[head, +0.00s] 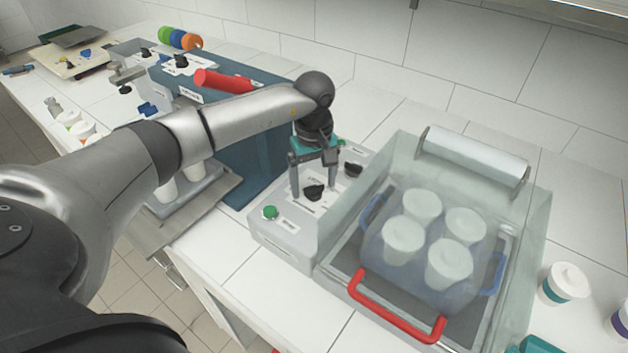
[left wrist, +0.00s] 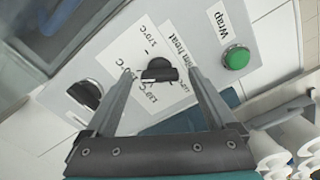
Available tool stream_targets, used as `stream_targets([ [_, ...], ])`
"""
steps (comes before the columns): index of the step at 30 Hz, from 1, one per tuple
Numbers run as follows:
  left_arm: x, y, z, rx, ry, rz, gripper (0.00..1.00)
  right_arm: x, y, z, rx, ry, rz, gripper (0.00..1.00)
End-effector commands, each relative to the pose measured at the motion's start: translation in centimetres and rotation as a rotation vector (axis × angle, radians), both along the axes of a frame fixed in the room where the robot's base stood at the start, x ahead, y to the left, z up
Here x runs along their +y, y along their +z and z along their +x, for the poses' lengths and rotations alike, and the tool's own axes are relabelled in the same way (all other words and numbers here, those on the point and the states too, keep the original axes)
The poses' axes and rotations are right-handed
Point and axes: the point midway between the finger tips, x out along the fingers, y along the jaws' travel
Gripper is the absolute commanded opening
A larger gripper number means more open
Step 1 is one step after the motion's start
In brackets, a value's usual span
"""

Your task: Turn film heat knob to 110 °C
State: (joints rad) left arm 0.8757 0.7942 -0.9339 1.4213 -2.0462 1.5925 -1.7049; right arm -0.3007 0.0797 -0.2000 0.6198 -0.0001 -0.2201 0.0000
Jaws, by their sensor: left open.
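The film heat knob (head: 314,192) is black and sits on the grey control panel beside the clear-lidded wrapping machine. It also shows in the left wrist view (left wrist: 160,71), on a white label with 170 °C and 110 °C marks. Its exact setting is hard to read. My left gripper (head: 314,183) is open and pointed down at the panel. In the left wrist view my left gripper's fingers (left wrist: 162,74) stand on either side of the knob, with a visible gap on each side. My right gripper is not clearly in view.
A green wrap button (head: 269,212) and a second black knob (head: 353,170) are on the same panel. The clear machine (head: 545,215) with a red handle (head: 397,308) holds several lidded cups. A blue machine (head: 250,160) stands left of the panel, under my arm.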

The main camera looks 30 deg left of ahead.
Motion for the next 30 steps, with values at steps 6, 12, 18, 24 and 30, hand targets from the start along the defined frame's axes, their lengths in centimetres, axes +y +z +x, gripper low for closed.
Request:
stream_targets([
  [6, -0.03, 0.03, 0.01, 0.000, 0.000, 0.000, 0.78, 0.00, 0.00, 0.00, 0.000, 0.000, 0.000, 0.50],
  [12, -0.03, 0.05, 0.01, 0.000, 0.000, 0.000, 0.55, 0.00, 0.00, 0.01, 0.000, 0.000, 0.000, 0.50],
  [18, -0.03, 0.07, 0.02, 0.000, 0.000, 0.000, 0.33, -0.01, 0.00, 0.02, 0.000, 0.000, 0.000, 0.50],
  [24, -0.02, 0.08, 0.01, 0.000, 0.000, 0.000, 0.10, 0.00, 0.00, 0.03, -0.001, 0.000, 0.000, 0.50],
  [30, -0.01, 0.09, 0.02, 0.000, 0.005, 0.000, 0.04, 0.00, -0.01, 0.05, -0.001, 0.000, 0.000, 0.50],
])
